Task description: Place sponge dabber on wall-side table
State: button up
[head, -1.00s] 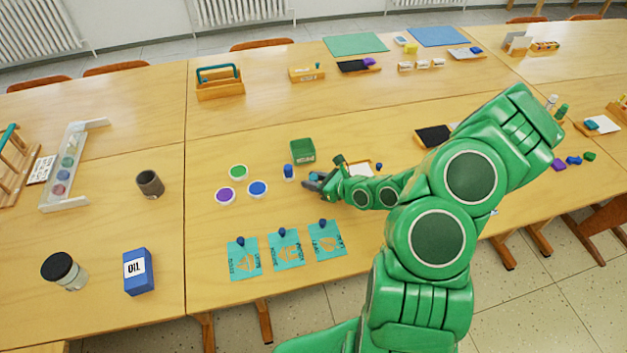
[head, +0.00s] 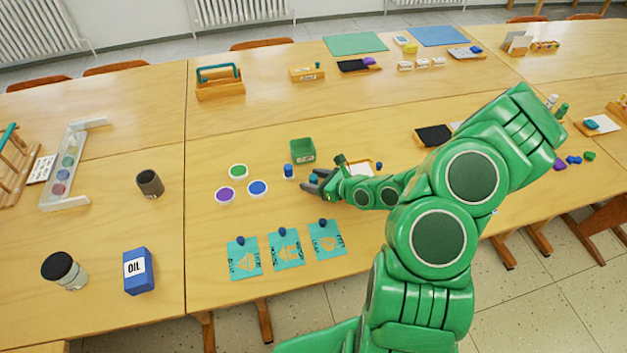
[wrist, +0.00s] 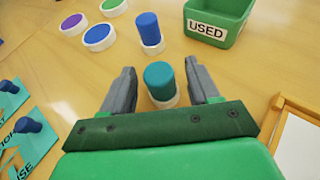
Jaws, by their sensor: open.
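Two sponge dabbers stand upright on the near table. The teal dabber (wrist: 160,80) has a white base and is between the two fingers of my gripper (wrist: 160,70) in the wrist view. Gaps show on both sides of it, so the fingers are apart from it. In the head view, its teal top (head: 313,178) shows at my gripper (head: 314,184). The blue dabber (wrist: 149,32) stands just beyond the fingertips, and also shows in the head view (head: 288,171). My gripper is open and low over the table (head: 225,270).
A green bin marked USED (wrist: 219,20) stands beyond the dabbers. Green, purple and blue paint pots (head: 257,188) are to the left. Teal stencil cards (head: 286,250) with blue-knobbed tops lie at the front. A framed white sheet (wrist: 300,140) is close on the right.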

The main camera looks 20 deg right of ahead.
jog(key=shift+v, duration=5.8)
jog(key=a+r+n+g+y, duration=0.3)
jog(key=a+r+n, duration=0.5)
jog(key=a+r, duration=0.15)
jog(key=s+a+r+n+g, duration=0.6)
jog(key=s+a+r+n, duration=0.3)
jog(key=s, duration=0.1)
jog(key=s+d+r+n+g+h, duration=0.1)
jog(key=s+r+n+g+h, duration=0.2)
jog(key=s, duration=0.4)
jog(key=s+d+r+n+g+h, duration=0.1)
jog(key=s+d+r+n+h, duration=0.1)
jog(key=s+n+h, duration=0.5)
jog(key=s+d+r+t+h, duration=0.1)
jog(key=s+d+r, duration=0.3)
jog(key=s+d, duration=0.1)
jog(key=shift+s+d+n+h, duration=0.3)
jog(key=shift+d+n+h, duration=0.1)
jog(key=shift+d, duration=0.3)
jog(key=shift+f, duration=0.1)
